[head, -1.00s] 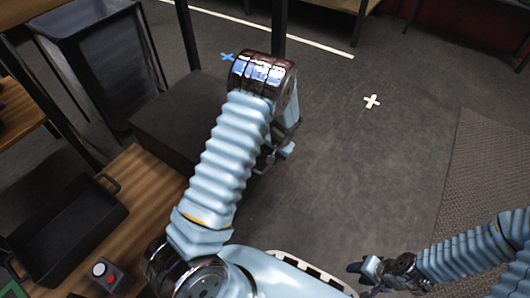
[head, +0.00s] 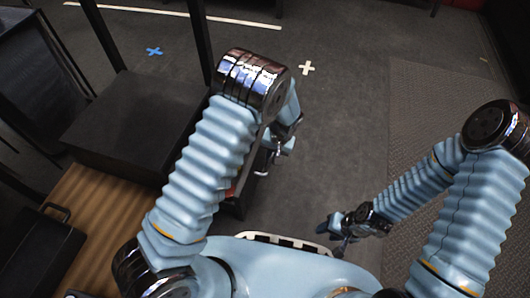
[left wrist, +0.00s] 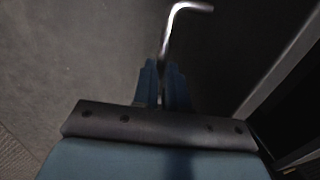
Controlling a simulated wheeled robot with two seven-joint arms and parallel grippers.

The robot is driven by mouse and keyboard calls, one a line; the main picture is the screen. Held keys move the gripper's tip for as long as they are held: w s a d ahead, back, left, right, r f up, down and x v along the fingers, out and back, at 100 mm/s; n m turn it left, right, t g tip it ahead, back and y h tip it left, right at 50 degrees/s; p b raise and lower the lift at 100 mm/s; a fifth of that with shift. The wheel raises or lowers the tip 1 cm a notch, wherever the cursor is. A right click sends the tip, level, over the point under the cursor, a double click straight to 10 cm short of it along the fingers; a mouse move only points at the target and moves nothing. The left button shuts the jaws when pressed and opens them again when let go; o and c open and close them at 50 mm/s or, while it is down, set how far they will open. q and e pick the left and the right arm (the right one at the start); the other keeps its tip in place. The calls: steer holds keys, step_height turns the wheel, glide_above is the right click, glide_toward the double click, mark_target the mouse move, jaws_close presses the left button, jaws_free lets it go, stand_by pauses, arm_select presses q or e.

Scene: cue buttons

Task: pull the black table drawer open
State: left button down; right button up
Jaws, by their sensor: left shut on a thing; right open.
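The black drawer (head: 238,203) stands out to the right from under the dark table part, partly hidden behind my left arm. Something small and red shows inside it. My left gripper (head: 268,166) is at the drawer's front, shut on its silver handle. In the left wrist view the bent metal handle (left wrist: 172,32) runs between the two blue fingers of my left gripper (left wrist: 162,85). How far the drawer is out cannot be told exactly. My right gripper (head: 338,230) is open and empty over the floor, low and right of centre.
A black block-like top (head: 130,125) and a wooden tabletop (head: 95,225) lie at the left. Dark table legs stand behind. The floor has a white cross (head: 306,68) and a blue cross (head: 154,51); its middle is clear.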

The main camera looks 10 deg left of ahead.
arm_select(q)
steer(key=shift+d, duration=0.1)
steer(key=c, duration=1.2)
jaws_free()
steer(key=shift+o, duration=0.2)
steer(key=shift+r, duration=0.1)
step_height(320, 180, up, 13)
steer(key=d+p, duration=0.2)
steer(key=shift+d+r+p, duration=0.2)
steer(key=shift+d+p, duration=0.05)
steer(key=shift+p, duration=0.05)
steer(key=shift+s, duration=0.2)
